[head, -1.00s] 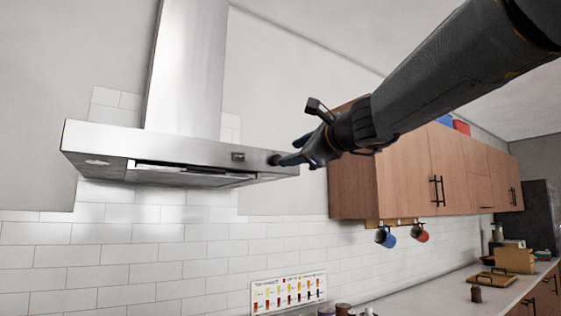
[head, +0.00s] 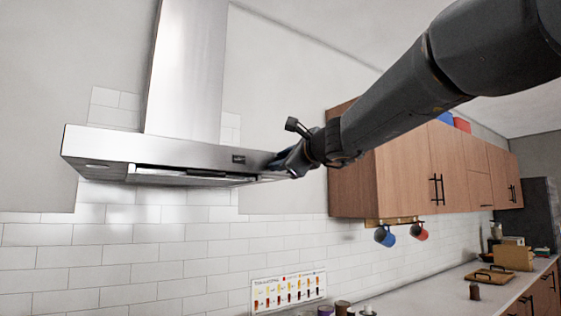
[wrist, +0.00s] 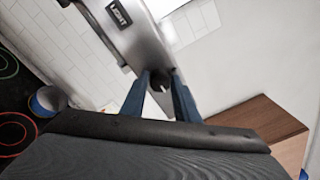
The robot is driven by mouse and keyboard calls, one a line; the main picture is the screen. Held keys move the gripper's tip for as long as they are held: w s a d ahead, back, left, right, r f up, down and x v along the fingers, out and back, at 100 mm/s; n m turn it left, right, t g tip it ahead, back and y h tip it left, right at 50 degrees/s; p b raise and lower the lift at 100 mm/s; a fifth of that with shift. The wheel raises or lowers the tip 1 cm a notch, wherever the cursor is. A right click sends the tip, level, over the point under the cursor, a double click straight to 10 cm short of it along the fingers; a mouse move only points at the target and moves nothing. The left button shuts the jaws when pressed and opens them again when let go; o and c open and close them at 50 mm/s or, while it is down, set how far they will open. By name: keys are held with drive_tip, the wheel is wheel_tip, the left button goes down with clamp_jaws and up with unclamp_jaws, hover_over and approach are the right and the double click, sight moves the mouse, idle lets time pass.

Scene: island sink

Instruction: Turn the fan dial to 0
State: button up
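The range hood (head: 200,153) is brushed steel and hangs on the wall at the left of the head view. The fan dial (wrist: 160,79) is a dark round knob on the hood's front strip in the wrist view, to the right of the LIGHT label (wrist: 118,14). My gripper (wrist: 161,76) has its two blue fingers on either side of the dial, and the dial fills the gap between the tips. In the head view my gripper (head: 282,163) is at the hood's right end and hides the dial. The dial's marks cannot be read.
Wooden wall cabinets (head: 405,175) stand to the right, behind my arm. A blue mug (head: 385,237) and a red mug (head: 419,232) hang under them. The counter (head: 440,292) below holds a cutting board.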

drive_tip(key=c, duration=0.5)
drive_tip(key=shift+c, duration=0.2)
drive_tip(key=shift+f+b, duration=0.1)
drive_tip(key=shift+b, duration=0.25)
drive_tip(key=n+b, duration=0.6)
drive_tip(key=b, duration=0.1)
drive_tip(key=n+y+b, duration=0.1)
drive_tip(key=n+b, duration=0.5)
drive_tip(key=b, duration=0.2)
drive_tip(key=n+b, duration=0.6)
drive_tip(key=b, duration=0.2)
drive_tip(key=shift+w+d+f+n+y, duration=0.1)
drive_tip(key=shift+f+n+y, duration=0.2)
drive_tip(key=shift+r, duration=0.1)
drive_tip(key=o, duration=1)
